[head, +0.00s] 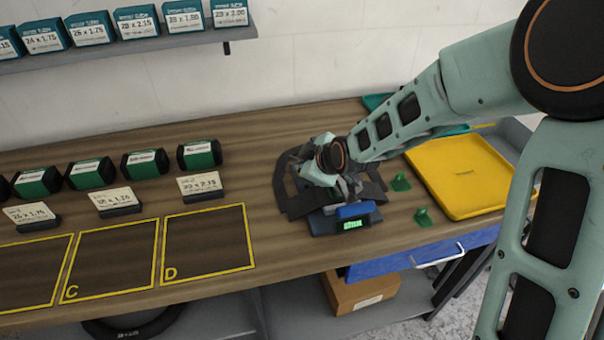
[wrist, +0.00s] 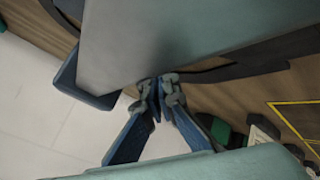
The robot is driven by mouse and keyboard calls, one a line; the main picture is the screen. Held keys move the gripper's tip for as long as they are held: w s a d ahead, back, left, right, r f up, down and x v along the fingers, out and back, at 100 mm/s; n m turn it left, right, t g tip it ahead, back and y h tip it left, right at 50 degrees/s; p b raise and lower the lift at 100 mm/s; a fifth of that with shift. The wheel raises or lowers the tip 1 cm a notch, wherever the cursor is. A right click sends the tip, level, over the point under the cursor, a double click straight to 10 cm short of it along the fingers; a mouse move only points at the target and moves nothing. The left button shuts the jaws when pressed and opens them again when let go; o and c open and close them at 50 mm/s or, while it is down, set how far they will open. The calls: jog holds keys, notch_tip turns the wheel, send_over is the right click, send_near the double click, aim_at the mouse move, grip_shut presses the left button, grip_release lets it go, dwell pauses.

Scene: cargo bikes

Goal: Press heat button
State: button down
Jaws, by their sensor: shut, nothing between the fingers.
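A small dark blue device (head: 330,226) with a lit green display (head: 353,224) stands on the wooden bench, right of the middle in the head view. A brighter blue block (head: 354,210) sits on it just above the display. I cannot tell which part is the heat button. My gripper (head: 350,192) is pointed down over the device, close behind the blue block. Its fingers are together and empty in the wrist view (wrist: 158,90). A large grey surface covers the upper middle of that view. Whether the fingertips touch anything is hidden.
A yellow tray (head: 462,175) lies at the right of the bench, with small green pieces (head: 422,216) between it and the device. Several green rolls (head: 145,163) and label stands are at the left, behind yellow-outlined squares (head: 208,244). A blue drawer (head: 385,264) is below.

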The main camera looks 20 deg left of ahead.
jog(key=shift+s+d+f+b, duration=0.1)
jog(key=shift+s+f+b, duration=0.05)
jog(key=shift+f+b, duration=0.3)
jog(key=shift+s+d+f+b, duration=0.1)
jog(key=shift+s+f+b, duration=0.05)
jog(key=shift+f+b, duration=0.2)
dwell(0.9)
jog(key=shift+r+p, duration=0.4)
jog(key=shift+r, duration=0.1)
jog(key=shift+w+a+r, duration=0.1)
jog(key=shift+w+r+p, duration=0.1)
jog(key=shift+r+p, duration=0.3)
jog(key=shift+r, duration=0.1)
jog(key=shift+r+p, duration=1.65)
jog(key=shift+r, duration=0.55)
